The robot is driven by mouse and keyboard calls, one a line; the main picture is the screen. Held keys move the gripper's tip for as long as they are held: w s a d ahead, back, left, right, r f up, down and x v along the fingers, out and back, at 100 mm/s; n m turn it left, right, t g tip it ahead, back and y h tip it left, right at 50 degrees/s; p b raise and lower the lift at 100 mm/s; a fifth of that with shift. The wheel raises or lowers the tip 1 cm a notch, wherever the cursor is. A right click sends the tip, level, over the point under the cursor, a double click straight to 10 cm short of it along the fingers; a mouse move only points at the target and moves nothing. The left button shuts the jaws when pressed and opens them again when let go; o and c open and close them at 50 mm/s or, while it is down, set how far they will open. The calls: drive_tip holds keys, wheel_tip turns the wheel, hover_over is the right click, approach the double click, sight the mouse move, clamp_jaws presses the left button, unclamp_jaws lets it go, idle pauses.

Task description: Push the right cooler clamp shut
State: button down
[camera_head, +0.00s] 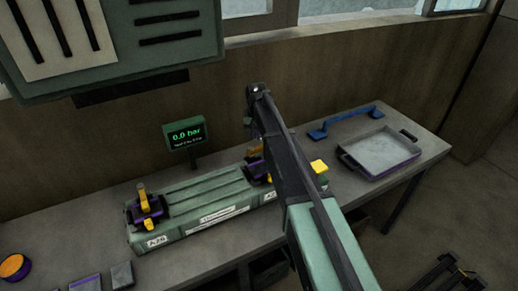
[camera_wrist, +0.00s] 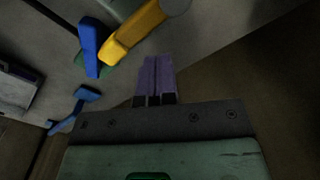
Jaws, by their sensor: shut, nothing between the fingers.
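The cooler (camera_head: 205,200) is a long green ribbed block on the bench. Its right clamp (camera_head: 256,172) is dark purple with a dull yellow lever, mostly hidden behind my arm in the head view. In the wrist view a yellow lever with a grey rounded end (camera_wrist: 138,32), apparently this clamp's, lies just beyond and left of my fingertips. Contact is not visible. My gripper (camera_wrist: 157,60) is shut and empty, its purple fingers together. In the head view my arm hides the fingers. The left clamp (camera_head: 148,210) has its yellow lever standing up.
A gauge display (camera_head: 187,134) reading 0.0 bar stands behind the cooler. A yellow-topped block (camera_head: 319,167) is right of my arm. A blue handle (camera_head: 345,122) and a grey tray (camera_head: 381,153) lie farther right. A blue piece (camera_wrist: 90,48) stands beside the lever in the wrist view.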

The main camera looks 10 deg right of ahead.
sight(261, 148)
wheel_tip(261, 148, down, 3)
drive_tip(key=b, duration=0.3)
drive_tip(key=shift+f, duration=0.15)
idle(0.5)
drive_tip(key=shift+r, duration=0.25)
drive_tip(key=shift+s+d, duration=0.15)
drive_tip(key=shift+s, duration=0.2)
drive_tip(key=shift+s+d, duration=0.45)
drive_tip(key=shift+s, duration=0.15)
idle(0.3)
